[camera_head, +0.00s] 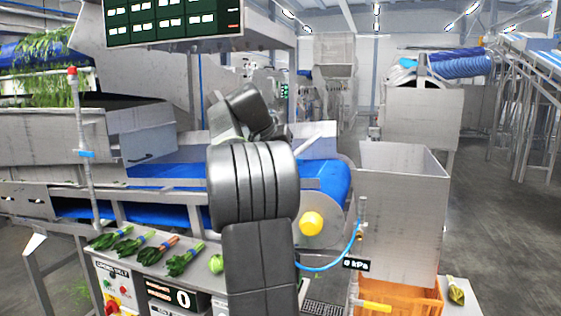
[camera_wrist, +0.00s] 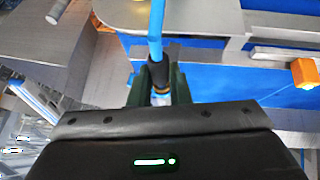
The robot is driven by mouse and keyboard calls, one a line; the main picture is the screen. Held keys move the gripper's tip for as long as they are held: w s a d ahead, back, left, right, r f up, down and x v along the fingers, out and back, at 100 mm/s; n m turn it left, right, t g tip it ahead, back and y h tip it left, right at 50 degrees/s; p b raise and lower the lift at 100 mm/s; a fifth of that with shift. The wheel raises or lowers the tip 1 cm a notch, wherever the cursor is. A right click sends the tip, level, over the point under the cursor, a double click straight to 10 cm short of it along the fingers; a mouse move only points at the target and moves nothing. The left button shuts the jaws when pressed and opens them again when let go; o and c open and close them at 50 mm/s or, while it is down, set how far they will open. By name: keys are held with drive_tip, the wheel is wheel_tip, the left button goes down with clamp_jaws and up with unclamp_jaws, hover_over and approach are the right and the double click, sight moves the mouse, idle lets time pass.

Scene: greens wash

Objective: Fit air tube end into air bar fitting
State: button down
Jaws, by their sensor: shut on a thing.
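My gripper (camera_wrist: 160,92) is shut on the end of the blue air tube (camera_wrist: 156,28) in the wrist view. A dark collar with a pale part below it sits between the fingers, and the tube runs away toward the top of the picture. In the head view my arm hides my gripper and the held end. There the blue tube (camera_head: 331,267) curves from behind my arm up to a thin upright pipe (camera_head: 362,213) on the right. I cannot clearly make out the air bar fitting in either view.
A blue conveyor belt (camera_head: 325,176) with a yellow round cap (camera_head: 311,223) lies behind my arm. A "0 kPa" display (camera_head: 356,263) hangs by the upright pipe. An orange crate (camera_head: 412,299) stands at lower right. Vegetable bunches lie on the counter (camera_head: 150,263). The wrist view shows an orange block (camera_wrist: 304,73).

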drive_tip(key=c, duration=1.7)
unclamp_jaws()
drive_tip(key=shift+c, duration=0.2)
drive_tip(key=o, duration=0.5)
drive_tip(key=shift+w+d, duration=0.1)
drive_tip(key=shift+w, duration=0.1)
drive_tip(key=shift+c, duration=0.2)
drive_tip(key=shift+s, duration=0.1)
drive_tip(key=v, duration=1.3)
drive_tip(key=shift+s+a+r, duration=0.2)
drive_tip(key=shift+r, duration=0.05)
drive_tip(key=x, duration=1.4)
drive_tip(key=shift+s+a+r, duration=0.15)
drive_tip(key=shift+s, duration=0.4)
